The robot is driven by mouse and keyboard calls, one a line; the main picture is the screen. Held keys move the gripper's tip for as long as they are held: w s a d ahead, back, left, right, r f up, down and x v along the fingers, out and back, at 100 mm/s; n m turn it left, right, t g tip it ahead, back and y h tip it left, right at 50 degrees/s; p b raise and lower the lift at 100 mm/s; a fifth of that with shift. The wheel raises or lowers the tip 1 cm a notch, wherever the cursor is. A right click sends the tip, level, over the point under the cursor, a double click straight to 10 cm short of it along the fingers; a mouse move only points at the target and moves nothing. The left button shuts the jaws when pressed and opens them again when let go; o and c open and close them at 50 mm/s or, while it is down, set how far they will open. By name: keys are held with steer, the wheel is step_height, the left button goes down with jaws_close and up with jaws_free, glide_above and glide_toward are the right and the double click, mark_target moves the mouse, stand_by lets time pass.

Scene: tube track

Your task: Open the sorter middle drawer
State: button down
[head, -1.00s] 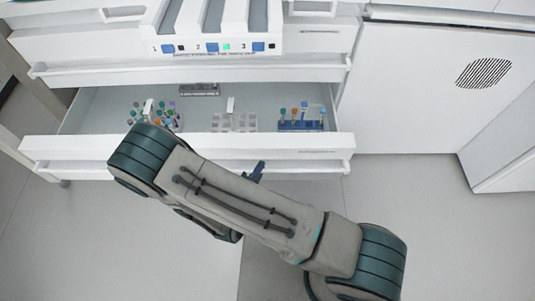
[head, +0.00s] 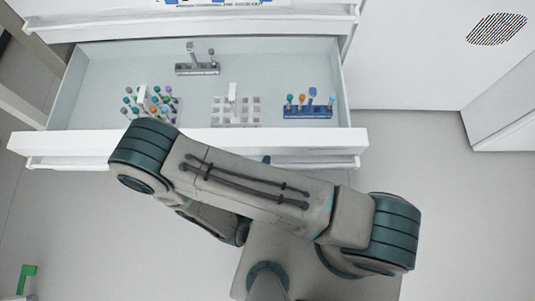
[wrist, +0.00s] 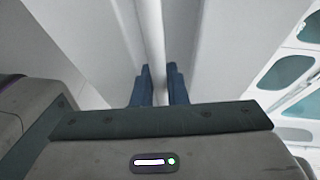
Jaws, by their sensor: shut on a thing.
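The sorter's white drawer (head: 290,141) stands pulled well out in the head view, below a closed white drawer front (head: 200,28). Its long white handle (head: 325,164) runs along the lower front and shows as a pale bar in the wrist view (wrist: 152,25). My gripper (wrist: 158,85) has its blue fingers on either side of this bar, shut on it. In the head view my arm covers part of the drawer front and nearly all of the gripper.
Inside the drawer are a rack of colored-cap tubes (head: 150,105) at left, a grey rack (head: 237,110), a blue rack with several tubes (head: 308,110), and a small grey rack (head: 198,67) behind. A white cabinet (head: 410,60) stands at right. Grey floor (head: 450,220) is clear at right.

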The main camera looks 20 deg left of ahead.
steer(key=shift+s, duration=0.1)
stand_by(0.3)
steer(key=c, duration=1.7)
jaws_free()
steer(key=shift+c, duration=0.2)
steer(key=s+a+r+p, duration=0.1)
steer(key=s+r+p, duration=0.1)
steer(key=s, duration=1.1)
steer(key=shift+s+a+r, duration=0.15)
steer(key=shift+s+r, duration=0.1)
steer(key=shift+s, duration=0.05)
steer(key=shift+p, duration=0.3)
